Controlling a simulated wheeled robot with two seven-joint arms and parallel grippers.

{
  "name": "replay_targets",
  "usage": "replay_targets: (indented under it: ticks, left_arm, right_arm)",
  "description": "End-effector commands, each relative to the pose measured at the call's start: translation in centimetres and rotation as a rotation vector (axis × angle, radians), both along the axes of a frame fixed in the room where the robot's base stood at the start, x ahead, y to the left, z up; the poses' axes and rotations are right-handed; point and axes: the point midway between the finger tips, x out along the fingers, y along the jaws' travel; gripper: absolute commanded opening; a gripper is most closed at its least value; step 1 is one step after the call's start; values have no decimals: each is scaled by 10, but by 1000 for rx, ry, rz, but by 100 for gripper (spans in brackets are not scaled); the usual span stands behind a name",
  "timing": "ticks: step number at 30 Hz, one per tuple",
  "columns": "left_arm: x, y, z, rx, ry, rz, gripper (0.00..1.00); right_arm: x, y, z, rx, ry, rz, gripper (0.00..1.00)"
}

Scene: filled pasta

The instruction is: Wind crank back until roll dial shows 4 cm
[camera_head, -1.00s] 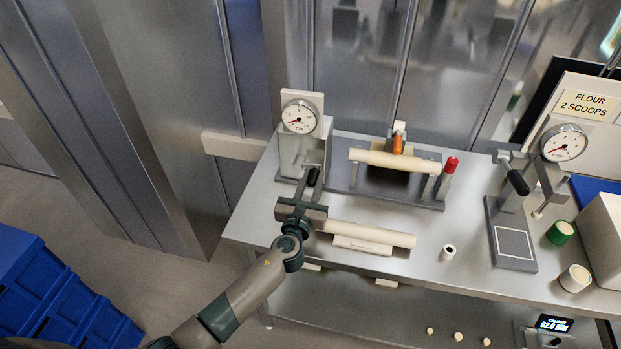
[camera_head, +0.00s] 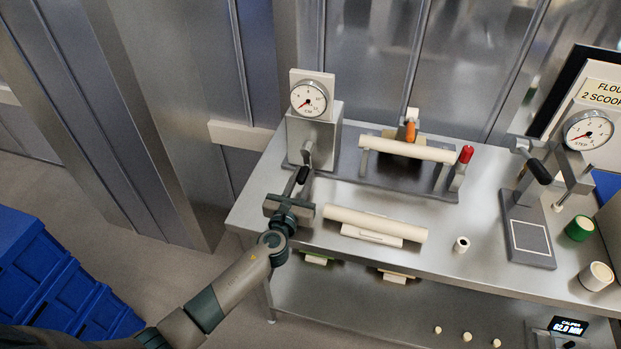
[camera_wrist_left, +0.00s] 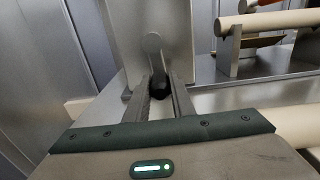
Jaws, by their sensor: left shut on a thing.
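The roll dial (camera_head: 309,98) is a round white gauge marked CM with a red needle, on a grey block at the bench's left. Its needle points to the lower left; the exact reading is too small to tell. The crank's metal arm (camera_wrist_left: 153,45) hangs down from its hub on the block in the left wrist view. Its black handle (camera_head: 303,174) lies between the fingers of my left gripper (camera_wrist_left: 163,90), which is shut on it. The fingertips partly hide the handle. My right gripper is not in view.
A cream roller (camera_head: 408,149) lies across the stand beside the dial block. Another cream roll (camera_head: 375,222) lies at the bench's front. A red-capped piece (camera_head: 466,154) stands right of the stand. A second dial (camera_head: 587,130), marked STEP, is farther right. Blue crates (camera_head: 60,280) stand lower left.

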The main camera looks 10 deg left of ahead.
Motion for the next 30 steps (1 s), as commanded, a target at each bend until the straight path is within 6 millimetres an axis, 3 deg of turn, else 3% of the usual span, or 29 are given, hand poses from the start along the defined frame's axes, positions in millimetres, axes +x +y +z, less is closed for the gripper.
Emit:
replay_targets:
  ticks: [1, 4, 17, 30]
  left_arm:
    - [-1, 2, -2, 0, 3, 1, 24]
    - [-1, 1, -2, 0, 3, 1, 47]
    - [-5, 1, 0, 0, 1, 1, 47]
    - [-47, 3, 0, 0, 1, 1, 47]
  right_arm:
    - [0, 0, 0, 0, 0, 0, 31]
    - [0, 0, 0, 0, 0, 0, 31]
    - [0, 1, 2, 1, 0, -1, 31]
    - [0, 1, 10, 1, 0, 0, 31]
